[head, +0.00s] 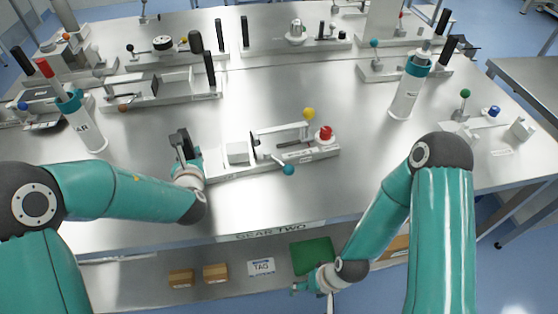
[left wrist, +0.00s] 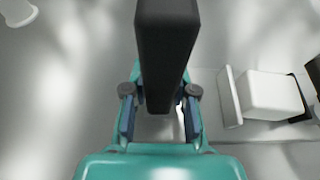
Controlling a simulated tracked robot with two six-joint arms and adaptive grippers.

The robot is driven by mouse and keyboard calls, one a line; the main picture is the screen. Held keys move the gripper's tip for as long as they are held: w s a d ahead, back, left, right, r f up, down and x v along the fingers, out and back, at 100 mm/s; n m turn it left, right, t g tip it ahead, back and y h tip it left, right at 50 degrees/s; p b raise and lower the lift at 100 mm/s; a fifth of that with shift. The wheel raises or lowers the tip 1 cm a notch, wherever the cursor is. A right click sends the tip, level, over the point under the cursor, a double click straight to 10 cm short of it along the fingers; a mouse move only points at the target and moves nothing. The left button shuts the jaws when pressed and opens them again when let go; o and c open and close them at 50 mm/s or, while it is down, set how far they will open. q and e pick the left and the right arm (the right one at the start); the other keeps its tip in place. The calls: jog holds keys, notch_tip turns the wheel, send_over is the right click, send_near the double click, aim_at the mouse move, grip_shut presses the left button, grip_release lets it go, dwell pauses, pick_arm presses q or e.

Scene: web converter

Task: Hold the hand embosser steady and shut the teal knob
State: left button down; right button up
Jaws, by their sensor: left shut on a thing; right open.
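The hand embosser (head: 238,153), as I take it, is the long pale fixture near the table's front middle, with a white block on its base. Its black upright handle (head: 179,144) stands at the left end. My left gripper (left wrist: 160,108) is shut on this handle, which rises between its fingers in the left wrist view. The teal knob (head: 288,169) is on the near side, at the end of a short lever tilted toward the front edge. My right gripper (head: 299,288) is open and empty, low in front of the table edge, away from the knob.
The same fixture carries a yellow knob (head: 309,114) and a red knob (head: 325,133). White teal-topped cylinders stand left (head: 90,134) and right (head: 404,98). Other knobbed fixtures line the back. Boxes (head: 215,273) and a green mat (head: 313,257) lie below the table edge.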

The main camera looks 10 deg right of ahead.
jog(key=shift+f+b, duration=0.35)
jog(key=shift+f, duration=0.1)
dwell(0.3)
jog(key=shift+c, duration=0.3)
dwell(0.4)
